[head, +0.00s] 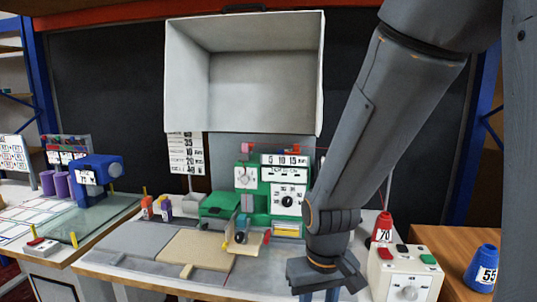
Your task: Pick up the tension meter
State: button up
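I cannot pick out the tension meter with certainty. A green machine (250,190) with white dials and a scale marked 5 10 15 mm stands at the middle of the table. A small piece with a dark round face (240,237) sits at its front; I cannot tell whether it is a separate meter. My gripper (318,292) points down over the front right of the table, in front and to the right of the green machine. Its fingertips run off the bottom edge, so its opening and anything between them are hidden.
A white control box (405,274) with red and green buttons stands right of my gripper. Red (382,228) and blue (484,268) cones are nearby. A tan board (195,249) lies on the grey table (130,256). A large pale hood (245,75) hangs above. A blue machine (97,172) stands left.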

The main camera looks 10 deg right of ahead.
aim_at(296, 151)
jog(key=u, duration=0.7)
jog(key=i, duration=1.1)
jog(key=z, duration=0.3)
